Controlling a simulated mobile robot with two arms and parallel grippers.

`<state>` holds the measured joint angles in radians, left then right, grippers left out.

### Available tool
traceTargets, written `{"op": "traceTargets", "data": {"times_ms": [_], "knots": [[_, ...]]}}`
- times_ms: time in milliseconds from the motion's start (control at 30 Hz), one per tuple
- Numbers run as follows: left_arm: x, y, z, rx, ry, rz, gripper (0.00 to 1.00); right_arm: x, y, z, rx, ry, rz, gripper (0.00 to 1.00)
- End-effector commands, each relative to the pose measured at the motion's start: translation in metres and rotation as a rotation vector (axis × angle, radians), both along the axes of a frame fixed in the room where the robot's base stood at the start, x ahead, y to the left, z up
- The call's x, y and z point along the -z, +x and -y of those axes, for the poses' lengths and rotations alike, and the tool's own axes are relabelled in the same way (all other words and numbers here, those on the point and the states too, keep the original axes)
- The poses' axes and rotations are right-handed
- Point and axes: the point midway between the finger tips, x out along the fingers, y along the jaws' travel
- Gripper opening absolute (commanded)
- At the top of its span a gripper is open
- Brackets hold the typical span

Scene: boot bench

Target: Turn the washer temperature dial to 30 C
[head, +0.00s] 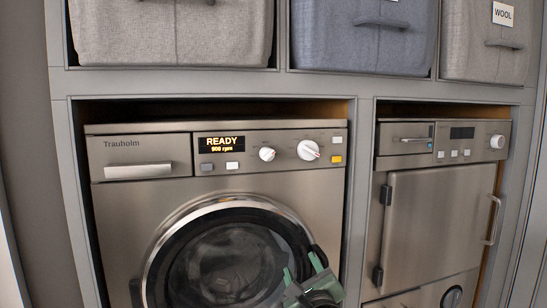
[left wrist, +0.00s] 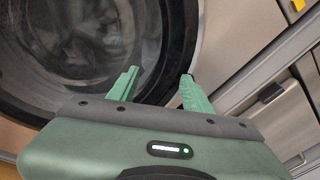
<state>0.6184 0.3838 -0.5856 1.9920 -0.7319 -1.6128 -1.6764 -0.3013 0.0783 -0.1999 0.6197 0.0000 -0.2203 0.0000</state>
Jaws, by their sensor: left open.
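The washer (head: 120,218) is a brushed metal front loader with a round dark door (head: 215,265). Its panel has two white dials: a smaller one (head: 267,154) and a larger one (head: 308,150) with a reddish mark. The markings around them are too small to read, so I cannot tell which is the temperature dial. The display (head: 221,144) reads READY, 900 rpm. My left gripper (head: 303,270) is green, open and empty, in front of the door's lower right, below the dials. In the left wrist view its fingers (left wrist: 158,85) stand apart before the door (left wrist: 100,45). My right gripper is not in view.
A second metal appliance (head: 440,215) with a handle stands to the right, past a grey divider (head: 357,200). Fabric bins (head: 365,35) fill the shelf above; one has a WOOL label (head: 503,13). The space before the control panel is clear.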

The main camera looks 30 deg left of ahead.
Motion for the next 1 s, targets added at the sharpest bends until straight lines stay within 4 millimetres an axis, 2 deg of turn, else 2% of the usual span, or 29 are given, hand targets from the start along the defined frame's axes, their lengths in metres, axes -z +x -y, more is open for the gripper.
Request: {"op": "traceTargets", "data": {"times_ms": [33, 100, 200, 300, 400, 500, 800, 1000], "knots": [[-0.044, 0.000, -0.005, -0.032, 0.114, 0.020, 0.49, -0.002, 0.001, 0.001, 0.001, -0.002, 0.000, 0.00], [-0.095, -0.005, -0.011, -0.096, 0.273, 0.026, 0.49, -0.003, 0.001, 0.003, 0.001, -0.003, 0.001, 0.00], [-0.153, -0.017, -0.017, -0.194, 0.446, 0.020, 0.49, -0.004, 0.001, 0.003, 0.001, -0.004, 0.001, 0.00], [-0.189, -0.029, -0.020, -0.273, 0.549, 0.010, 0.49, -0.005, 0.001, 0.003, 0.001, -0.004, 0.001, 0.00], [-0.207, -0.036, -0.022, -0.315, 0.600, 0.001, 0.49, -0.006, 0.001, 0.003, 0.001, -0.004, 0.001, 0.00], [-0.215, -0.034, -0.027, -0.327, 0.613, -0.003, 0.49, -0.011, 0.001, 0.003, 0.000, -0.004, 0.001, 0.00], [-0.233, -0.009, -0.063, -0.326, 0.611, -0.007, 0.49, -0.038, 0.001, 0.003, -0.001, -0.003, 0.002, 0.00], [-0.239, 0.002, -0.078, -0.323, 0.610, -0.005, 0.49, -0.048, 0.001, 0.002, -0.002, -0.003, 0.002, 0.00]]}}
